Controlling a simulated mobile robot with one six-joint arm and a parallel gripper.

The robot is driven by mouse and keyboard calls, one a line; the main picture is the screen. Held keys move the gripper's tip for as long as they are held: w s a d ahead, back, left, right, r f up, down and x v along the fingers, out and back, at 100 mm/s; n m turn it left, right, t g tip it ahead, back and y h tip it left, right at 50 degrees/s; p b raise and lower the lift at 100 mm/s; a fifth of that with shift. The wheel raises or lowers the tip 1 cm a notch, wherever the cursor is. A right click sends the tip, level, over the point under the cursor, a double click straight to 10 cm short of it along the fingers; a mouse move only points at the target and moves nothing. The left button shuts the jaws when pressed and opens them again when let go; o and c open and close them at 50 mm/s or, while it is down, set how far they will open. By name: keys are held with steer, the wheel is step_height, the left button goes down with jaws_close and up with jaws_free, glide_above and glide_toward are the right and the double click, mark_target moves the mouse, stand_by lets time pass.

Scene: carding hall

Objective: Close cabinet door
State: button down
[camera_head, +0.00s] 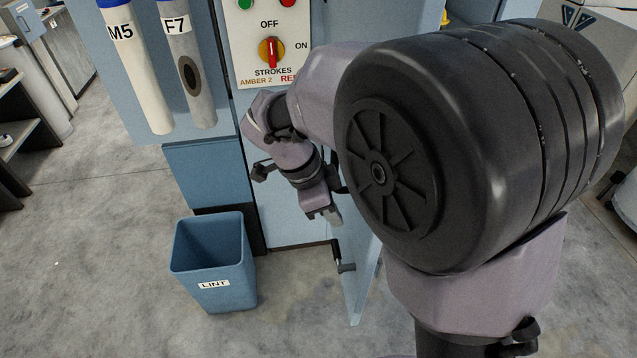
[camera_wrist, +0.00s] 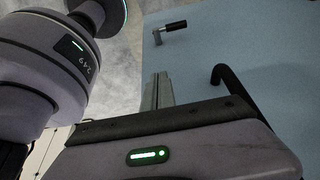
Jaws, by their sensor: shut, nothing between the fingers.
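The light blue cabinet door (camera_head: 357,282) stands open, jutting out from the cabinet (camera_head: 285,232) toward the viewer. My arm hides its upper part. A dark handle (camera_head: 344,267) is on the door's left-facing side. My gripper (camera_head: 330,215) is shut and empty, pointing down to the left of the door and above the handle. In the wrist view, a blue panel, apparently the door (camera_wrist: 250,50), fills the right side. The handle (camera_wrist: 172,27) shows beyond my closed fingers (camera_wrist: 157,92), with a gap between. I cannot tell whether my gripper touches the door.
A blue LINT bin (camera_head: 212,265) stands on the floor left of the door. Above are a control panel (camera_head: 268,45) with a red-yellow switch and two tubes, M5 (camera_head: 140,70) and F7 (camera_head: 188,65). A dark shelf (camera_head: 25,130) is at far left. The front-left floor is clear.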

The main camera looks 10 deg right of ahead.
steer(key=shift+d+f, duration=0.15)
steer(key=shift+d, duration=0.95)
steer(key=shift+d+f, duration=0.1)
steer(key=shift+d, duration=0.95)
steer(key=shift+d, duration=0.1)
